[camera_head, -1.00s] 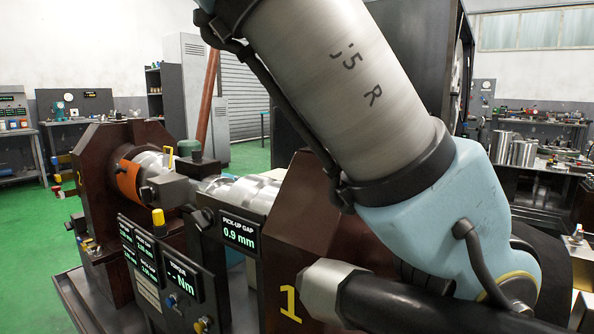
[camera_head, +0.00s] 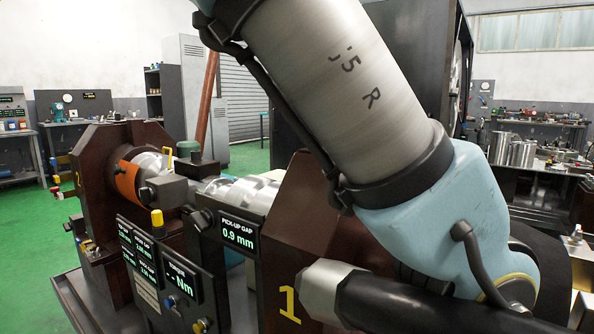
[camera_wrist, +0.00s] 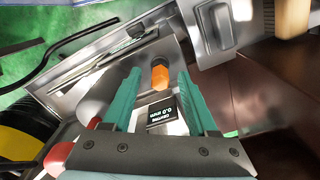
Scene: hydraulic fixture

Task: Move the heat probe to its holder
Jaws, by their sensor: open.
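My gripper (camera_wrist: 158,75) shows in the wrist view with two teal fingers spread apart. An orange faceted piece (camera_wrist: 160,74) stands between the fingertips, with a visible gap to the left finger; it may be the heat probe, but I cannot tell for sure. A small dark display (camera_wrist: 161,115) with light digits lies below it, between the fingers. The gripper is hidden in the head view, behind my arm and the fixture. I cannot make out the probe's holder in either view.
The brown fixture end block marked 1 (camera_head: 283,255) stands beside my arm. A metal shaft (camera_head: 240,190) with an orange band (camera_head: 127,183) runs to the far block. In the wrist view, a metal tray (camera_wrist: 75,83) holds thin rods. A yellow-and-black round thing (camera_wrist: 18,143) is at left.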

